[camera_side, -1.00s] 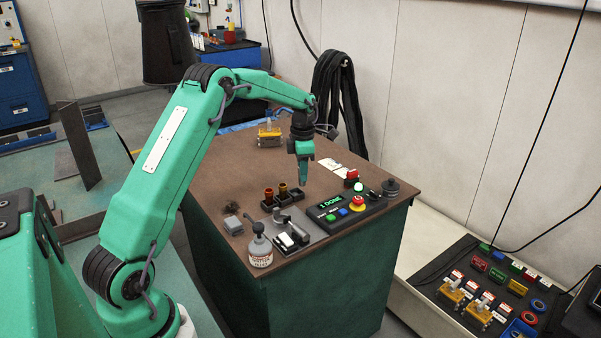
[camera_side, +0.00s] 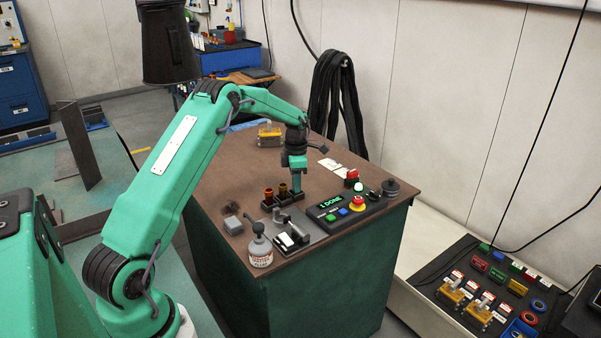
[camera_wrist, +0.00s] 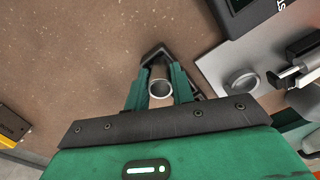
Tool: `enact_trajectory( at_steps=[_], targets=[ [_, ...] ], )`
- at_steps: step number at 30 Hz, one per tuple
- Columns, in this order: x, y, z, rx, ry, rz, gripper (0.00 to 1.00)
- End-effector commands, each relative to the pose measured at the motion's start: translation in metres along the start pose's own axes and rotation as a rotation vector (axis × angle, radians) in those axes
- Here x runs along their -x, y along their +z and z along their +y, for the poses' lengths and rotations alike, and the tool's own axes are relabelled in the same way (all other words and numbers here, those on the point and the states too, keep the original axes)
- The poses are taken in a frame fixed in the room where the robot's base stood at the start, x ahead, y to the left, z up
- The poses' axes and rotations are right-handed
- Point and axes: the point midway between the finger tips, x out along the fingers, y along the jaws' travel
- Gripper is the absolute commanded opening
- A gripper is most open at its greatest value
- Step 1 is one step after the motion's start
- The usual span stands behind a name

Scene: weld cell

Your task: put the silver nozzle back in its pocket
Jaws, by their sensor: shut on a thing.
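The silver nozzle (camera_wrist: 161,88) shows in the wrist view as a pale metal tube with its round open end facing the camera. My gripper (camera_wrist: 160,92) is shut on it, with one green finger on each side. A black rack (camera_side: 271,207) holds two copper-brown nozzles (camera_side: 276,193) upright at its left and middle. In the side view my gripper (camera_side: 297,190) is low over the right end of the rack. Part of the rack (camera_wrist: 153,52) shows behind the nozzle in the wrist view. The right pocket is hidden, so I cannot tell whether the nozzle is in it.
A control box (camera_side: 333,209) with a lit display and a red stop button (camera_side: 358,202) stands right of the rack.

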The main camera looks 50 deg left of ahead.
Motion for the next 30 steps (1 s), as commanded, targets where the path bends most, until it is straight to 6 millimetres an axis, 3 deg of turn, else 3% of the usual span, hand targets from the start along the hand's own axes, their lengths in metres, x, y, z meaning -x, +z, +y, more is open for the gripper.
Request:
enact_trajectory(
  at_steps=[13,14,17,30],
  targets=[
    [-0.0041,0.0000,0.0000,0.000,0.000,0.000,0.00],
    [-0.0045,0.0000,-0.0001,0.000,0.000,0.000,0.26],
    [-0.0041,0.0000,-0.0001,0.000,0.000,0.000,0.45],
    [-0.0002,0.0001,0.0001,0.000,0.001,-0.001,0.46]
  ],
)
